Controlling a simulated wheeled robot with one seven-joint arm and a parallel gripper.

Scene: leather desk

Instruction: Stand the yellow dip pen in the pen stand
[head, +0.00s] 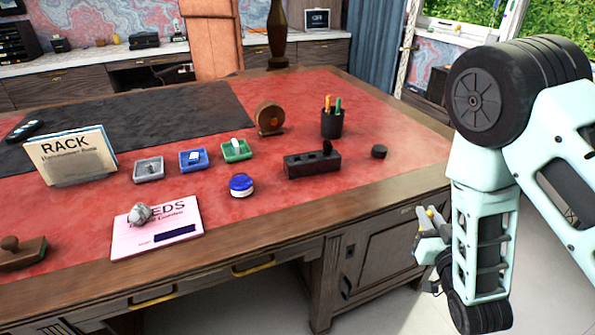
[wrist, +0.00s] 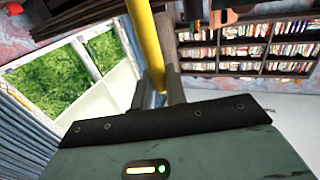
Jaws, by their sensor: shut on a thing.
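The yellow dip pen (wrist: 147,45) is between the fingers of my gripper (wrist: 163,85) in the wrist view, running up out of the top of the picture. In the head view my gripper (head: 430,228) is off the desk's right side, with a small yellow bit of the pen (head: 430,212) showing at it; most of the pen is hidden there. The likely pen stand is a dark block (head: 300,168) with holes along its top, on the red desk top, left of my gripper. Something dark stands at the block's right end.
A black cup (head: 331,124) with orange and green pens stands behind the block. A dark round piece (head: 379,151) lies to its right. A blue jar (head: 241,185) and small trays (head: 193,160) are to its left. The desk's wooden edge (head: 390,196) lies between block and gripper.

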